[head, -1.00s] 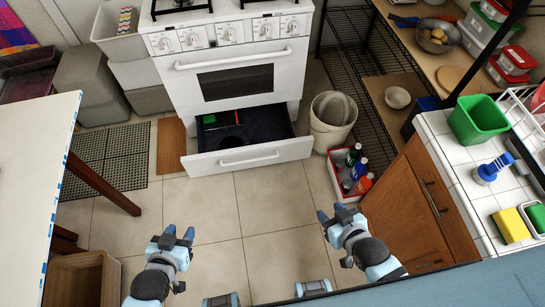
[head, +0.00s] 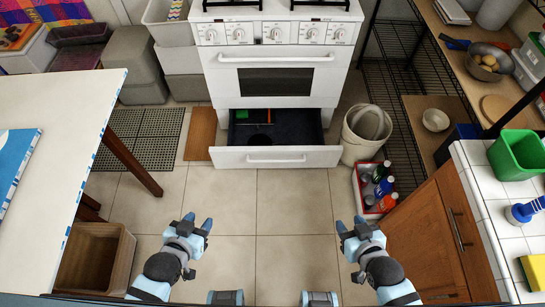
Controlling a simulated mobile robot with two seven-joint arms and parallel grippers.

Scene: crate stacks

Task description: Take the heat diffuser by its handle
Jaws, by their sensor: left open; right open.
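The oven's bottom drawer (head: 275,157) is pulled out in the head view. Inside it lies a dark round item (head: 259,140), perhaps the heat diffuser, hard to tell against the dark drawer floor. A thin orange-brown strip (head: 268,118) shows behind it, perhaps a handle, and a small green item (head: 241,115) lies at the back left. My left gripper (head: 198,222) is open and empty over the floor, in front of the drawer and to its left. My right gripper (head: 351,223) is open and empty over the floor, in front and to the right.
A white table (head: 70,95) stands at left, with a wooden bin (head: 95,258) below it. A beige bucket (head: 365,135) and a red-and-white crate of bottles (head: 375,187) stand right of the drawer. A wooden cabinet (head: 440,235) borders the right. The tiled floor between is clear.

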